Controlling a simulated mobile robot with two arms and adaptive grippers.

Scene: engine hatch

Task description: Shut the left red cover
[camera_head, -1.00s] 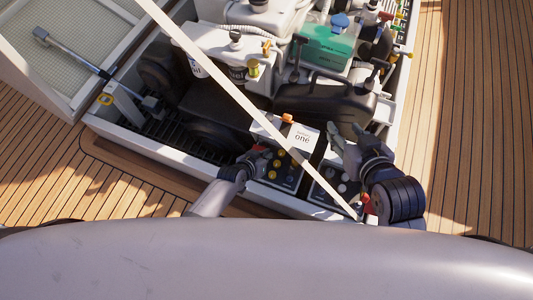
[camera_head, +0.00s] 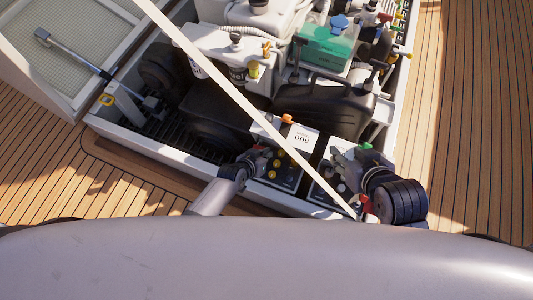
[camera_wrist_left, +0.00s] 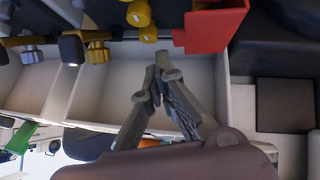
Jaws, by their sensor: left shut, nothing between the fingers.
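A red cover (camera_wrist_left: 213,27) shows large at the top of the left wrist view, an angular red part next to yellow knobs. I cannot tell for sure whether it stands open. My left gripper (camera_wrist_left: 157,62) is shut and empty, its fingertips below and left of the red cover, apart from it in that view. In the head view my left gripper (camera_head: 263,158) is at the left edge of the left switch panel (camera_head: 285,178) and hides most of the cover there. My right gripper (camera_head: 342,160) is over the right panel; its finger opening is unclear.
Another red part (camera_head: 367,207) is low on the right, by my right wrist. A pale diagonal bar (camera_head: 225,85) crosses the hatch. A black tank (camera_head: 325,103) and a white box (camera_head: 300,135) stand behind the panels. The hatch rim (camera_head: 130,138) borders wooden deck.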

